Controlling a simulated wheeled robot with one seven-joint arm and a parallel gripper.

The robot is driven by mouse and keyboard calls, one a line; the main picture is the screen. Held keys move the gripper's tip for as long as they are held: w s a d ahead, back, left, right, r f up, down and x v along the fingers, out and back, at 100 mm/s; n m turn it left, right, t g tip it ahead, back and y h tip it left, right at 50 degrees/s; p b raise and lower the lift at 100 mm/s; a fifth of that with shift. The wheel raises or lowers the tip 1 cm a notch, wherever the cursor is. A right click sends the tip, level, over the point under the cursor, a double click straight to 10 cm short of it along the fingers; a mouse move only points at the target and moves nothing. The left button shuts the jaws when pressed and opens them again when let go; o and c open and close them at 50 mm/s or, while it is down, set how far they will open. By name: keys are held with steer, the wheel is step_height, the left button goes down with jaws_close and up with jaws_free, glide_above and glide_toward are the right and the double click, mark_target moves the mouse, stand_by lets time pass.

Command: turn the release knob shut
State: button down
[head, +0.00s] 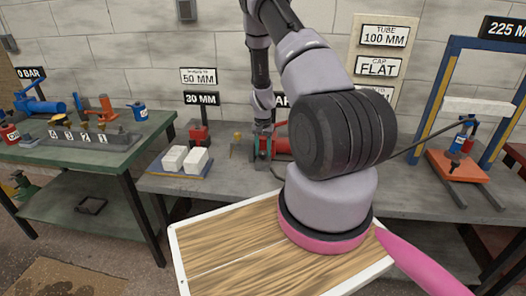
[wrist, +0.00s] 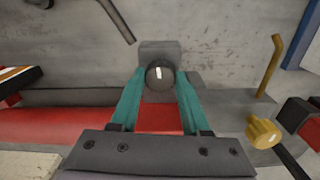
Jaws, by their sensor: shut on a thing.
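A dark grey round knob (wrist: 160,75) with a short white mark on its face sits between my gripper's fingertips in the wrist view. It looks to be the release knob. My gripper (wrist: 160,80) has its two teal fingers closed on the knob's sides. A grey block (wrist: 159,48) is behind the knob, and a red body (wrist: 160,120) lies below it, between the fingers. In the head view my gripper (head: 263,155) is low over the grey bench, beside a red jack (head: 283,145). My arm covers much of that area there, and the knob cannot be made out.
A brass knob (wrist: 263,131) and a bent yellow rod (wrist: 271,65) are to the right of my gripper. White blocks (head: 184,160) lie on the bench to the left in the head view. A blue and yellow frame (head: 447,85) stands at the right.

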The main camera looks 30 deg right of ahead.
mark_target(263, 152)
steer(key=shift+m, duration=0.5)
steer(key=shift+c, duration=1.9)
jaws_free()
steer(key=shift+r, duration=0.15)
step_height(263, 152, up, 11)
steer(key=shift+f, duration=0.2)
